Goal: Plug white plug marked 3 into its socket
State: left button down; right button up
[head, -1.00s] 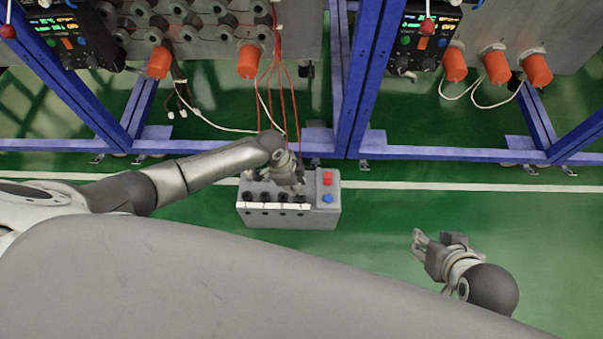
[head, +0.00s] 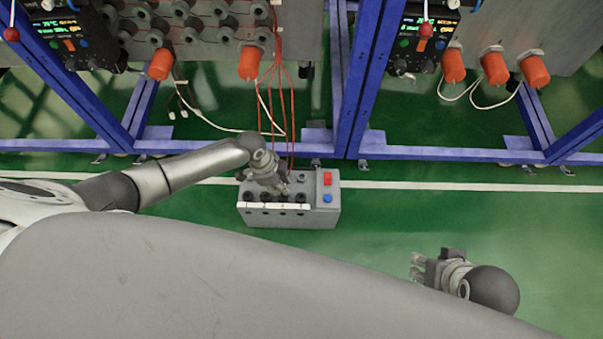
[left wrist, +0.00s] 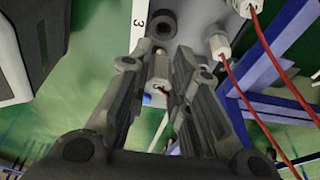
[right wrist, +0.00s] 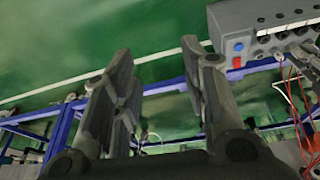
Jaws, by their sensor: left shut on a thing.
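My left gripper (head: 284,192) is over the front row of the grey box (head: 315,212). In the left wrist view its fingers (left wrist: 160,75) are shut on a white plug marked 3 (left wrist: 158,68). A dark round socket (left wrist: 163,24) lies just beyond the plug's tip, beside a white strip marked 3 (left wrist: 139,20). The plug looks apart from the socket, though the exact gap is hard to judge. In the head view the gripper hides the plug and that socket. My right gripper (right wrist: 157,75) is open and empty, off to the box's right in the head view.
Two other white plugs (left wrist: 219,46) (left wrist: 240,6) with red cords are close to the left gripper. The box has a red button (head: 327,178) and a blue button (head: 327,198). A blue frame (head: 340,146) stands behind.

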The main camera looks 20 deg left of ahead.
pick_arm(q)
jog(key=shift+f, duration=0.1)
pick_arm(e)
jog(key=shift+w, duration=0.1)
dwell(0.3)
pick_arm(q)
jog(key=shift+f, duration=0.1)
jog(key=shift+f+b, duration=1)
jog(key=shift+f, duration=0.45)
pick_arm(e)
jog(key=w+a+r+t+y, duration=0.1)
jog(key=w+a+r+t, duration=0.2)
jog(key=w, duration=0.7)
jog(key=shift+r+t, duration=0.3)
jog(key=shift+t, duration=1)
jog(key=shift+s+f, duration=0.1)
jog(key=shift+s, duration=0.1)
jog(key=shift+s+d+f+g, duration=0.1)
jog(key=shift+s+f+g, duration=0.1)
jog(key=shift+s+g, duration=0.1)
jog(key=shift+s+d+f, duration=0.1)
jog(key=shift+s, duration=0.1)
